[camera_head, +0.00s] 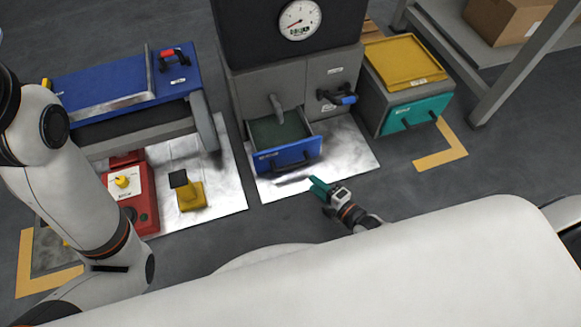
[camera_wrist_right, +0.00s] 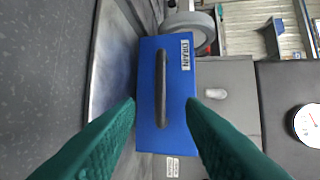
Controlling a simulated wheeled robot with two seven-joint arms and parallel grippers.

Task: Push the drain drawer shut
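The drain drawer (camera_head: 288,155) has a blue front with a dark handle. It stands pulled out of the grey cabinet (camera_head: 334,75), and its dark green inside shows from above. In the right wrist view the blue front (camera_wrist_right: 182,90) faces me, with a DRAIN label. My right gripper (camera_head: 320,188) is in front of the drawer, near its lower right corner in the head view, apart from the front as far as I can tell. In the right wrist view its two green fingers (camera_wrist_right: 160,108) are spread with nothing between them. My left gripper is out of view.
A teal-fronted cabinet with a yellow top (camera_head: 402,62) stands right of the grey cabinet. A blue-topped cart (camera_head: 125,85), a red box (camera_head: 138,205) and a yellow block (camera_head: 191,195) are to the left. A shelf frame (camera_head: 503,80) is at the right.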

